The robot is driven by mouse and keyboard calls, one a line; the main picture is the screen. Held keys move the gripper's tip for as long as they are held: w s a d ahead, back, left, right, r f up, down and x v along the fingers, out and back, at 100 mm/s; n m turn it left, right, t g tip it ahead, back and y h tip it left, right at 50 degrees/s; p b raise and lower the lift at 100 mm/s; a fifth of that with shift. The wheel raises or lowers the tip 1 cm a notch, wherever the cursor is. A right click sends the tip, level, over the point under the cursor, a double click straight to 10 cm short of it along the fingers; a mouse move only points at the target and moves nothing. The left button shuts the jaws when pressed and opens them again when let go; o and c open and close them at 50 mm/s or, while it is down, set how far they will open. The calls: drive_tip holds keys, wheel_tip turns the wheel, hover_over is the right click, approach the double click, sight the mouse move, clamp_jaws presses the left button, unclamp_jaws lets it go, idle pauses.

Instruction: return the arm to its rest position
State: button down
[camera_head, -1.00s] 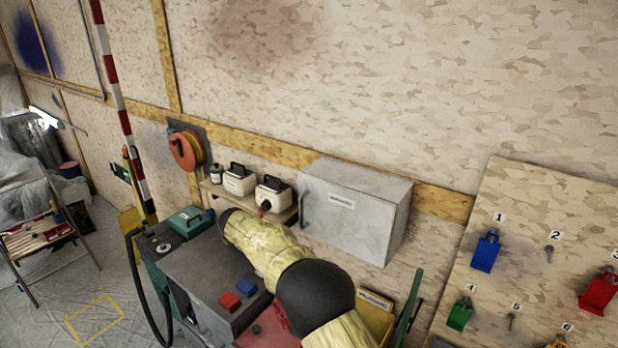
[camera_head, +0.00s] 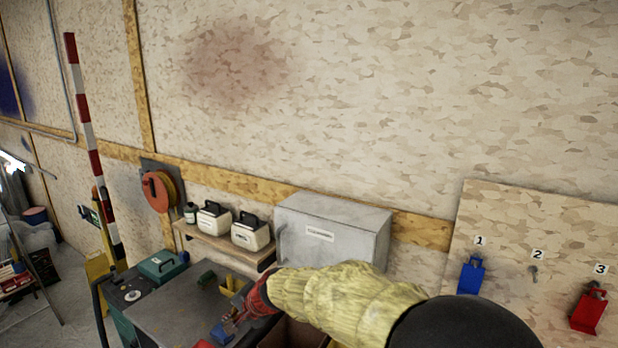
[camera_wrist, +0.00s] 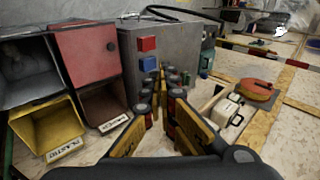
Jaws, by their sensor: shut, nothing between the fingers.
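My gripper (camera_head: 238,316) is at the lower middle of the head view, in front of the grey cabinet-topped bench. My arm, in a yellow padded sleeve, reaches to it from the lower right. In the wrist view my gripper (camera_wrist: 162,78) shows yellow fingers with dark pads, brought together with nothing between them. The fingers hide part of the grey cabinet (camera_wrist: 175,45) behind them. The arm is still stretched out across the picture.
A grey wall box (camera_head: 335,235) and white canisters (camera_head: 250,233) on a shelf stand behind the arm. Blue (camera_head: 475,277) and red (camera_head: 589,310) padlocks hang on a board at right. A yellow bin (camera_wrist: 45,128) and red lid (camera_wrist: 88,52) are left in the wrist view.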

drive_tip(key=s+d+f+n+h+b, duration=0.2)
drive_tip(key=s+d+b, duration=0.3)
drive_tip(key=s+d, duration=0.6)
drive_tip(key=s+d+f+n+h+b, duration=0.2)
drive_tip(key=s+d+f+b, duration=0.2)
drive_tip(key=s+d, duration=0.6)
drive_tip(key=s+d+f+n+h+b, duration=0.2)
drive_tip(key=s+d+b, duration=0.5)
drive_tip(key=s+d, duration=0.4)
drive_tip(key=d+f, duration=0.1)
drive_tip(key=d, duration=0.5)
drive_tip(key=shift+s+d+h, duration=0.3)
drive_tip(key=shift+s+d, duration=0.05)
drive_tip(key=shift+d, duration=0.05)
drive_tip(key=shift+f, duration=0.1)
